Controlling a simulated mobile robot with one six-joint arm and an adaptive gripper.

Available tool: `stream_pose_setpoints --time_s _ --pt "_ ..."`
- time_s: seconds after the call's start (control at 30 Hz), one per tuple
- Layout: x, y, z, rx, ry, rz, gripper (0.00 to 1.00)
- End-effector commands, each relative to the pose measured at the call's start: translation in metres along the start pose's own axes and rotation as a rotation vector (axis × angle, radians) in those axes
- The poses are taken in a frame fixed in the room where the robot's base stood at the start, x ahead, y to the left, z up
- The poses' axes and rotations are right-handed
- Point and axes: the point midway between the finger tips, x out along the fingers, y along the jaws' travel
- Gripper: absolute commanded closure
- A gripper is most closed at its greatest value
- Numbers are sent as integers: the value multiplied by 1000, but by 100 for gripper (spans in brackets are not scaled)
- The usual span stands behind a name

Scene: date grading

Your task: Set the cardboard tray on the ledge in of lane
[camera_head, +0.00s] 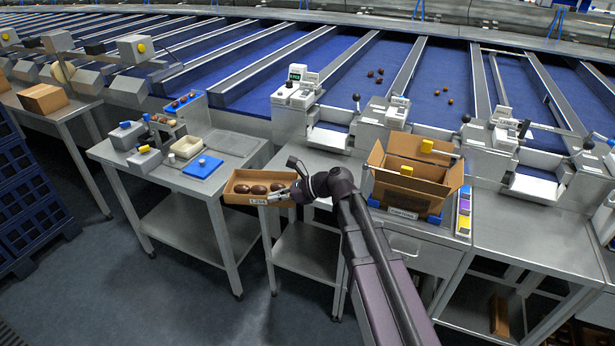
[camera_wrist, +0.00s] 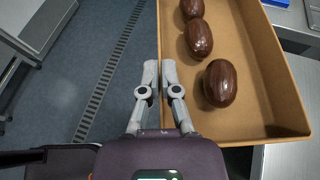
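The shallow cardboard tray (camera_head: 229,197) holds large brown dates and has a small label on its front. It is at the left end of my arm, near the gap between the left table and the middle stand. My gripper (camera_head: 290,194) is at its right end. In the wrist view the fingers (camera_wrist: 160,75) straddle the tray's wall (camera_wrist: 158,35), one outside and one inside, and look closed on it. White ledges (camera_head: 327,138) stand at the lane fronts, behind and to the right of the tray; I cannot tell which one is named.
An open cardboard box (camera_head: 412,188) with yellow blocks stands right of my arm. The left table (camera_head: 120,155) holds a blue pad (camera_head: 203,166), a beige dish (camera_head: 187,147) and small devices. A white scale-like device (camera_head: 296,92) stands behind the middle stand (camera_head: 312,165), which has bare room.

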Motion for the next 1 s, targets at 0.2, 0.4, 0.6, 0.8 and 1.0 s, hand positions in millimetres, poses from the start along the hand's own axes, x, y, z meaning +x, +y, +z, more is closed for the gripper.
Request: stream_pose_setpoints --time_s 0.2,0.4,0.6,0.8,1.0 --pt "5 3 2 -3 0 7 100" --pt "7 -1 2 1 2 0 100" --pt "7 -30 -4 35 12 -73 100" --pt "1 -88 -17 102 27 -226 100" --pt "-14 -155 -32 178 28 -416 100"
